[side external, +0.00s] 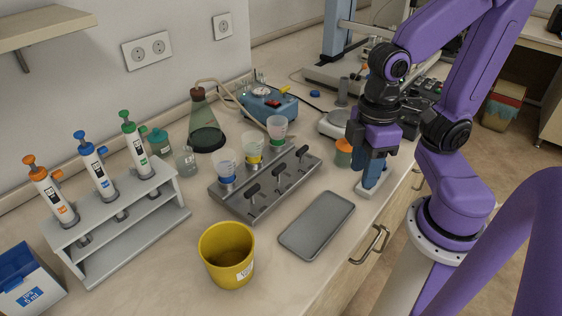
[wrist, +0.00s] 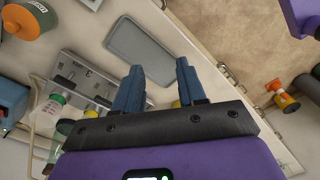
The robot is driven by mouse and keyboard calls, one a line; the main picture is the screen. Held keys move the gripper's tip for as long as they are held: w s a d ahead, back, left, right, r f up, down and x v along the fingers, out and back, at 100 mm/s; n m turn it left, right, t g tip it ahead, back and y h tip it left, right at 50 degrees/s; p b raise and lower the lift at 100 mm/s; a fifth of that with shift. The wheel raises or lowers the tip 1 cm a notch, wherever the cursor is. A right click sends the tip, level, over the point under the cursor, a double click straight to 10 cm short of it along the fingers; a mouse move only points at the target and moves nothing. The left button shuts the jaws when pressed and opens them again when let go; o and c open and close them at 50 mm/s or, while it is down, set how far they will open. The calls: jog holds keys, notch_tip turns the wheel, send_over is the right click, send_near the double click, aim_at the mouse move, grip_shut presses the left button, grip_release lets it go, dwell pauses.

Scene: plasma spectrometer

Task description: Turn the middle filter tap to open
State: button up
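The grey metal filter manifold (side external: 240,207) stands on the bench and carries three cups with blue, yellow and green bands. Three black-handled taps line its front. The middle tap (side external: 279,169) stands in front of the yellow-banded cup (side external: 253,152). My gripper (side external: 373,183) is to the right of the manifold, pointing down and well apart from the taps. In the wrist view my gripper (wrist: 160,66) has its two blue fingers spread, with nothing between them. The manifold (wrist: 66,60) shows at the left there, partly hidden behind the gripper, and I cannot clearly tell its taps apart.
A grey tray (side external: 317,225) lies in front of the manifold. A yellow bucket (side external: 227,255) stands nearer the front edge. An orange-lidded jar (side external: 344,152) stands between manifold and gripper. A pipette rack (side external: 100,235) stands left.

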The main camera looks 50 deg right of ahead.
jog(key=w+r+m+g+y, duration=0.1)
jog(key=w+r+m+y, duration=0.15)
jog(key=w+m, duration=1.05)
jog(key=m+t+y, duration=0.1)
jog(key=m+y, duration=0.1)
jog(key=m, duration=1.4)
send_near(280, 166)
jog(key=shift+h, duration=0.25)
jog(key=x, duration=0.8)
jog(key=shift+a, duration=0.3)
jog(key=shift+r, duration=0.1)
grip_shut()
